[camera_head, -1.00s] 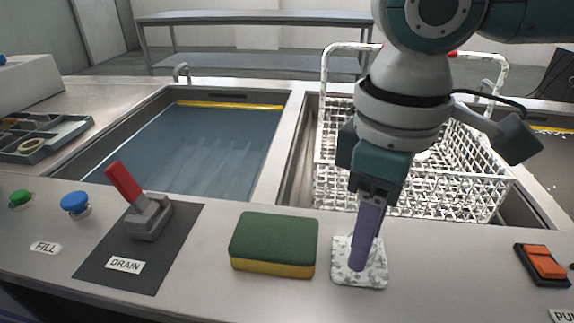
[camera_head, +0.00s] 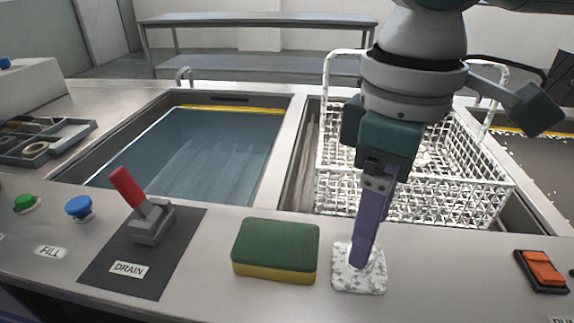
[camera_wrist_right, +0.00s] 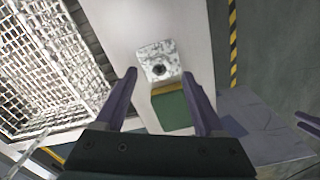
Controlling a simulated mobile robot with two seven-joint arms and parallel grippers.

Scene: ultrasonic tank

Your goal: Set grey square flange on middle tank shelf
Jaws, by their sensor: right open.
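The grey square flange (camera_head: 372,283) is a mottled white-grey square plate lying on the front counter, right of the sponge. In the right wrist view the flange (camera_wrist_right: 158,50) shows a round dark hole in its middle. My right gripper (camera_head: 362,258) points down over the flange and hides part of it. In the wrist view the right gripper (camera_wrist_right: 160,74) is open and empty, with the flange just beyond and between its fingertips. The middle tank (camera_head: 296,150) holds a white wire basket (camera_head: 480,195). Purple fingers, seemingly my left gripper's (camera_wrist_right: 308,126), show at the wrist view's right edge.
A green and yellow sponge (camera_head: 276,246) lies close left of the flange. A red drain lever (camera_head: 130,187) and blue button (camera_head: 79,207) stand further left. An orange switch (camera_head: 545,268) is at right. The left tank (camera_head: 200,150) holds water. The basket has a tall handle.

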